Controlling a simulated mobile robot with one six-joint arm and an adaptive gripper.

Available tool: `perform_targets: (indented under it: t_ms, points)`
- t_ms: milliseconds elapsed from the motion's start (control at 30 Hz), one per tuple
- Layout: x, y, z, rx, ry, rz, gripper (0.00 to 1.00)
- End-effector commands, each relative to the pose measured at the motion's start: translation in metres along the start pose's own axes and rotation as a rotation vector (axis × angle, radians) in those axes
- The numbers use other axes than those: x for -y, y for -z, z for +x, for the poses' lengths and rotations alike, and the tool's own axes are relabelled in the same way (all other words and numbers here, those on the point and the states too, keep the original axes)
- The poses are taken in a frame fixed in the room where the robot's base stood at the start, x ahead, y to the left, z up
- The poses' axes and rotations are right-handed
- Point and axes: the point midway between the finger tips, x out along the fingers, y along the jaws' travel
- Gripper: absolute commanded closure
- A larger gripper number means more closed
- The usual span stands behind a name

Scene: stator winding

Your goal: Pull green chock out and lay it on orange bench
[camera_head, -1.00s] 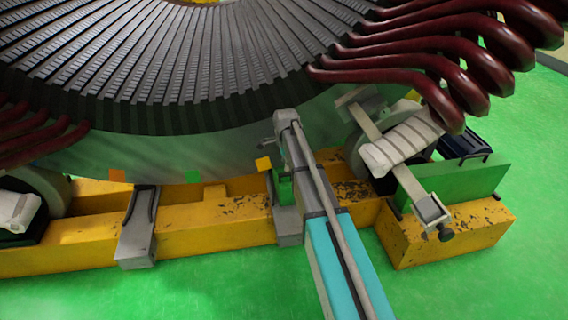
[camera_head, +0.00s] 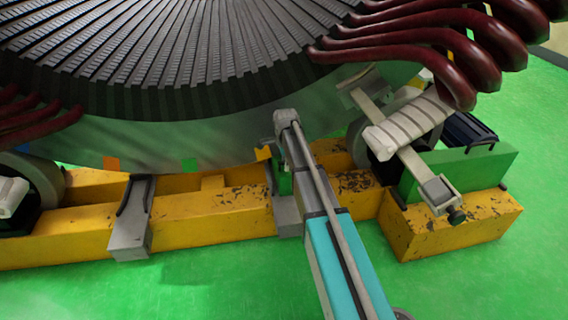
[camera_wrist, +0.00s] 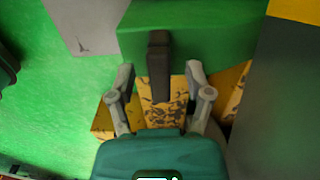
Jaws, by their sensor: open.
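The green chock (camera_wrist: 190,30) is a green block at the top of the wrist view, with a dark upright handle (camera_wrist: 158,55) at its near side. In the head view a small part of the green chock (camera_head: 284,183) shows beside my arm, low against the stator. My gripper (camera_wrist: 160,72) is open, its grey fingers on either side of the dark handle's lower end. I cannot tell whether they touch it, and nothing is gripped. In the head view my arm hides the gripper. I cannot make out a separate orange bench.
A worn yellow beam (camera_head: 205,215) runs under the stator (camera_head: 160,140). A grey bracket (camera_head: 130,228) sits across it at left. A roller block with a grey clamp bar (camera_head: 405,150) stands at right. Dark red coils (camera_head: 440,65) overhang there. Green floor (camera_head: 200,285) is clear in front.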

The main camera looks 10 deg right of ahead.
Motion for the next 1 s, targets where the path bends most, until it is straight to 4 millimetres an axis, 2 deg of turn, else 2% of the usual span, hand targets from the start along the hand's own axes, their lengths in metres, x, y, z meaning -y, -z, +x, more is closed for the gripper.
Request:
perform_targets:
  t_ms: [267, 633, 1000]
  points:
    - [0.0000, -0.0001, 0.0001, 0.000, 0.000, 0.000, 0.34]
    - [0.0000, -0.0002, 0.0001, 0.000, 0.000, 0.000, 1.00]
    - [-0.0006, -0.0003, 0.0002, 0.000, 0.000, 0.000, 1.00]
